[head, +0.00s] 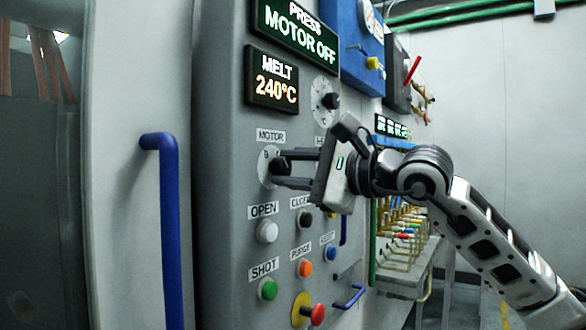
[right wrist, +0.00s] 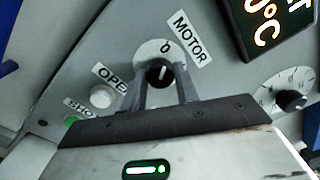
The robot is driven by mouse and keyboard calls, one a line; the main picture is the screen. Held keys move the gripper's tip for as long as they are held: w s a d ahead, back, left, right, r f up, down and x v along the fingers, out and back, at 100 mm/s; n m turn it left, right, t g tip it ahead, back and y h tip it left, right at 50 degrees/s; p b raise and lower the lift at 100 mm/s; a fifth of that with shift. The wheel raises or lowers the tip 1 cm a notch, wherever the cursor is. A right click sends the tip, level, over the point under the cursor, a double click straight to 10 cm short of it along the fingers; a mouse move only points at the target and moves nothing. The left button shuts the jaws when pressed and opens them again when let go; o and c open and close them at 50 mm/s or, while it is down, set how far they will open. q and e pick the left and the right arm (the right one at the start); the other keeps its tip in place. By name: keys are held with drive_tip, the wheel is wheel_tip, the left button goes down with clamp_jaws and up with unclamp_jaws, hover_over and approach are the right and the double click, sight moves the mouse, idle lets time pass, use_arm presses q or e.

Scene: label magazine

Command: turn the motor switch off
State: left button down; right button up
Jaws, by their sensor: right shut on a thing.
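The motor switch is a black knob (right wrist: 160,73) on a pale round dial under the MOTOR label (right wrist: 190,38). It shows in the head view (head: 279,166) on the grey panel. My right gripper (head: 284,168) reaches in from the right, its fingers on either side of the knob and shut on it. In the right wrist view the fingers (right wrist: 165,88) hold the knob from both sides. The knob's white mark points up, roughly towards the 0 on the dial. The upper display (head: 298,36) reads PRESS MOTOR OFF. My left gripper is not in view.
White OPEN (head: 267,232) and green SHOT (head: 267,290) buttons sit below the switch. A second knob (head: 330,100) is up and right, near the MELT 240°C display (head: 272,78).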

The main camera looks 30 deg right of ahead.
drive_tip(key=o, duration=1)
drive_tip(key=shift+c, duration=0.2)
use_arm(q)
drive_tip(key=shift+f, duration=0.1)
use_arm(e)
drive_tip(key=shift+s, duration=0.1)
drive_tip(key=shift+s+d+f+b, duration=0.1)
drive_tip(key=shift+s+d+b, duration=0.1)
drive_tip(key=shift+s+b, duration=0.15)
use_arm(q)
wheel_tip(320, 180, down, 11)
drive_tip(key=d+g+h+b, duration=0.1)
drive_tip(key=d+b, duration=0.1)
drive_tip(key=b, duration=0.7)
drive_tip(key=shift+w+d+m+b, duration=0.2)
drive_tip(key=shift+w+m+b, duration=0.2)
use_arm(e)
drive_tip(key=v, duration=1.5)
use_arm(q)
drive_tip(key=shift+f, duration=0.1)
